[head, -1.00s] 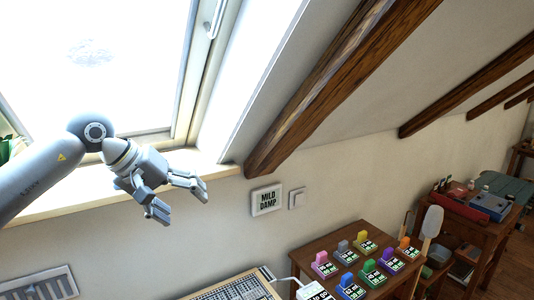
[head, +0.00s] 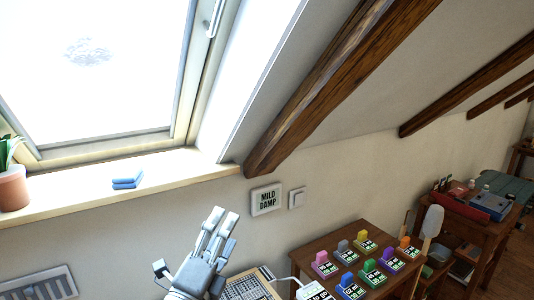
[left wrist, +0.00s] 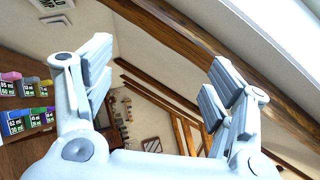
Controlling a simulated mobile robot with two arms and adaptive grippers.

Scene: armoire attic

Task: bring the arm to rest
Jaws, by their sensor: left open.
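My left gripper (head: 195,243) is at the bottom of the head view, in front of the wall below the window sill. Its fingers point upward. In the left wrist view my left gripper (left wrist: 158,88) has its two fingers wide apart with nothing between them. A blue folded cloth-like thing (head: 127,180) lies on the window sill (head: 185,173), above and left of the gripper and apart from it. My right gripper is not in view.
A potted plant (head: 13,188) stands at the sill's left end. A keyboard-like panel (head: 245,287) is just right of the gripper, partly hidden. A wooden table (head: 318,247) holds several coloured labelled blocks. A wooden beam (head: 320,90) slopes overhead.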

